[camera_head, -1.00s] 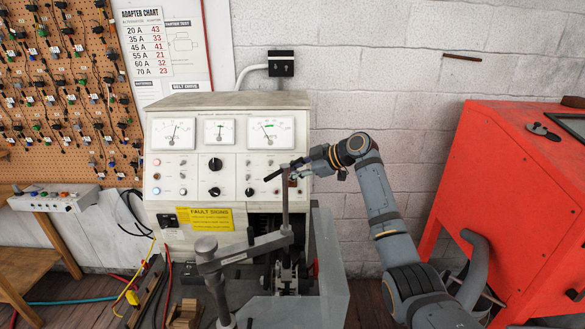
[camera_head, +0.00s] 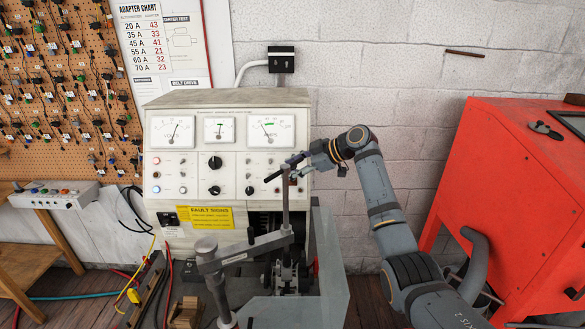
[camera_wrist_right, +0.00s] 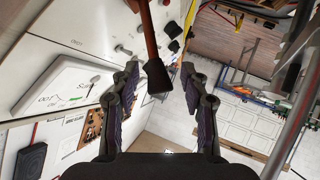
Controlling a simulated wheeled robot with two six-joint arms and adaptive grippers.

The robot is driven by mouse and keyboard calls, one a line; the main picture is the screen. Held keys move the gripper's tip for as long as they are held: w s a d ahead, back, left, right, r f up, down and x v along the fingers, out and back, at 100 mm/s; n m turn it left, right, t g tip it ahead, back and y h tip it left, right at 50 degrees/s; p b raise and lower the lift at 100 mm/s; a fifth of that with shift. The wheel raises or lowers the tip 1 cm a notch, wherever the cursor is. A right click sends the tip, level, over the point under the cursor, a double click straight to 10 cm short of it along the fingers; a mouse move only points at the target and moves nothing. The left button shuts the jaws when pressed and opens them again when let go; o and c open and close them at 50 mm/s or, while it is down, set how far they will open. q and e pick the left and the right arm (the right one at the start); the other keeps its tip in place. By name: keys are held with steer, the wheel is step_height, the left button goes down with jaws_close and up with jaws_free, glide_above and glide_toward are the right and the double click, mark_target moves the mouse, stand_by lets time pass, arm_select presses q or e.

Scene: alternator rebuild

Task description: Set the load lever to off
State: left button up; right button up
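The grey test bench (camera_head: 180,100) stands against the wall with dials, knobs and a yellow label. In the right wrist view, a brown-red lever rod with a black end (camera_wrist_right: 156,76) reaches down from the top of the picture. The black end sits between the two spread fingers of my right gripper (camera_wrist_right: 158,88), with a gap to each finger visible. In the head view my right gripper (camera_head: 293,167) is at the bench's right front edge, beside the top of a grey upright post (camera_head: 285,205). Lever markings are not readable. My left gripper is not in view.
A grey clamp-like arm (camera_head: 245,250) stands low in front of the bench. A red cabinet (camera_head: 500,190) is at the right. Cables lie on the floor.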

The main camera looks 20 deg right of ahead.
steer(key=v, duration=1.2)
